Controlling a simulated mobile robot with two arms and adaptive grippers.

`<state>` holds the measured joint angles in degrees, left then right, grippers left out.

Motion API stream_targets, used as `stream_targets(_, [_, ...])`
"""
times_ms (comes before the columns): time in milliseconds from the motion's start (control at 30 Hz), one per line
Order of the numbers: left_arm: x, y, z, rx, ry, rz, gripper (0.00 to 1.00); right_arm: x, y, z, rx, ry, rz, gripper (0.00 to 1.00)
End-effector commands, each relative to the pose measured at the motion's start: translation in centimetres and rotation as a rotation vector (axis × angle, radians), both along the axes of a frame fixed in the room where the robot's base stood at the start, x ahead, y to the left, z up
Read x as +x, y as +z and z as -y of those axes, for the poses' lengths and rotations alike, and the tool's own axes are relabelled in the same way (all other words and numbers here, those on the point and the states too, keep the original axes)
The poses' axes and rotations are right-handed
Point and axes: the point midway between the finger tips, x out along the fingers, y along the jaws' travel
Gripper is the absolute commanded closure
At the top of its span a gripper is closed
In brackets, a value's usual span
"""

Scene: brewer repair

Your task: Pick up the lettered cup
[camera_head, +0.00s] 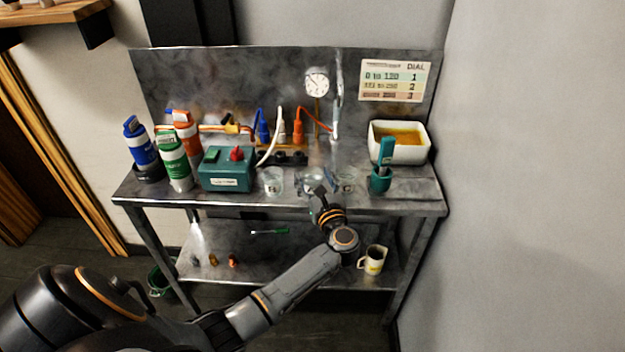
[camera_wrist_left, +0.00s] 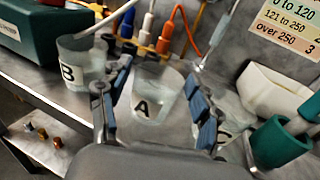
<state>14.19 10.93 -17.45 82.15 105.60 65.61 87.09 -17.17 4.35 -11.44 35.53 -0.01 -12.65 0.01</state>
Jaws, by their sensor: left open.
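Three clear cups stand in a row on the steel table. Cup A (camera_wrist_left: 150,105) is in the middle, with cup B (camera_wrist_left: 78,62) to its left and cup C (camera_wrist_left: 232,118) to its right. In the head view, cup B (camera_head: 273,182) and cup A (camera_head: 311,175) show, and cup C (camera_head: 347,182) is partly behind my gripper. My left gripper (camera_head: 318,192) is open at the table's front edge. In the left wrist view its fingers (camera_wrist_left: 158,88) stand on either side of cup A; I cannot tell whether they touch it. My right gripper is out of view.
A teal box (camera_head: 227,169) and several bottles stand left of the cups. A teal holder (camera_head: 380,180) and a white tub (camera_head: 400,142) of amber liquid stand to the right. Cables hang behind. A mug (camera_head: 374,259) stands on the lower shelf.

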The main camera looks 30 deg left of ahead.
Motion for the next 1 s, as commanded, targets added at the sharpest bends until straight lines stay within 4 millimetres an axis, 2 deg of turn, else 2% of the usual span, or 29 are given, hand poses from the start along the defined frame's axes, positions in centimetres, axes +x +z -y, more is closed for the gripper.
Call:
stream_targets(133, [1.1, 0.06, -1.23, 0.001, -0.001, -0.001, 0.37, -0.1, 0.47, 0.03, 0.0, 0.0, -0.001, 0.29])
stream_targets(400, [1.25, -0.09, -1.38, -0.001, -0.002, -0.001, 0.37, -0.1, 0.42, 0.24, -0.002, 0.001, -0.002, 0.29])
stream_targets(633, [1.23, -0.09, -1.37, -0.001, -0.001, -0.001, 0.82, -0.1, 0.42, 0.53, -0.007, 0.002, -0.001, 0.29])
stream_targets(1000, [1.24, 0.05, -1.35, -0.001, -0.001, 0.0, 0.82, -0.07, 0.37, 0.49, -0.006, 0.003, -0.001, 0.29])
